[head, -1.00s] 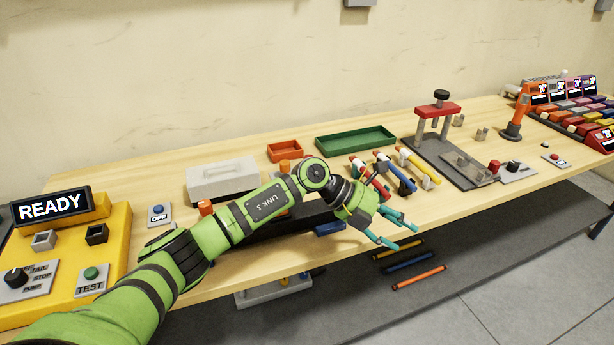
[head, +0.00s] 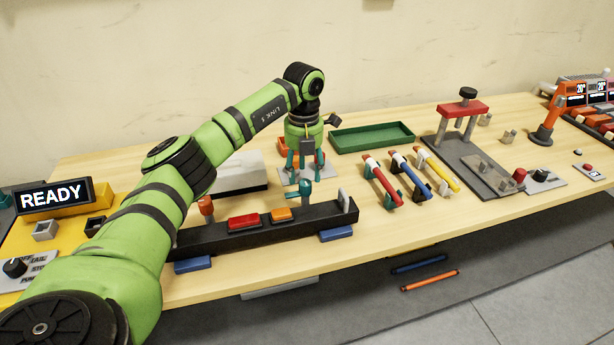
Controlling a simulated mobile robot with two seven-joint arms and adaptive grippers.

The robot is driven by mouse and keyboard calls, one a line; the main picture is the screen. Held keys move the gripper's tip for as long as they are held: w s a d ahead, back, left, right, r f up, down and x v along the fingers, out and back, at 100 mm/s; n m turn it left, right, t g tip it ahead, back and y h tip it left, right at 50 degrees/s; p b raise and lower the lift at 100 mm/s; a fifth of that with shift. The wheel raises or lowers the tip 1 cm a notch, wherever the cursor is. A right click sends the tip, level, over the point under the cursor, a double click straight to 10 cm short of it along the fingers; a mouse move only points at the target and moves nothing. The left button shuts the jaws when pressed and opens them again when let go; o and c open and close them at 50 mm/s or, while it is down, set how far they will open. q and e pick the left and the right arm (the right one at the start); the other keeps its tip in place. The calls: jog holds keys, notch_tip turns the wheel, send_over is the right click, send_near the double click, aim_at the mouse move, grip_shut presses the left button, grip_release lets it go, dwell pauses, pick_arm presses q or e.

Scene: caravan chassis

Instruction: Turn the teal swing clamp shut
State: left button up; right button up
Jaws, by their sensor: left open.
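The teal swing clamp (head: 304,190) stands on the black chassis bar (head: 262,232) in the head view, right of the orange block. An orange clamp (head: 206,208) stands at the bar's left end. My right gripper is out of view.
A red block (head: 243,221) and an orange block (head: 281,214) sit on the bar, with a grey upright plate (head: 345,201) at its right end. A green tray (head: 372,137) lies behind. Colored rods on stands (head: 382,183) are to the right. The yellow READY station (head: 52,195) is left.

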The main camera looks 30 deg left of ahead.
aim_at(306, 182)
pick_arm(q)
notch_tip(306, 182, down, 4)
jog(key=shift+w+r+p, duration=0.15)
jog(key=shift+r+p, duration=0.05)
jog(key=shift+p, duration=0.2)
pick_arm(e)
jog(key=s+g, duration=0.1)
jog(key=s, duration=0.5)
pick_arm(q)
jog(key=shift+w+f, duration=0.1)
jog(key=shift+f, duration=0.15)
jog(key=shift+d, duration=0.1)
grip_shut()
jog(key=shift+m, duration=0.3)
jog(key=m+b, duration=0.1)
jog(key=m, duration=0.3)
jog(key=shift+b, duration=0.3)
jog(key=m, duration=0.4)
jog(key=shift+b, duration=0.4)
jog(key=m, duration=0.4)
jog(key=shift+b, duration=0.3)
jog(key=m, duration=0.5)
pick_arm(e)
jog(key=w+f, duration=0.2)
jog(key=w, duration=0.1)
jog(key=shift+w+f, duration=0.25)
pick_arm(q)
jog(key=shift+m, duration=0.3)
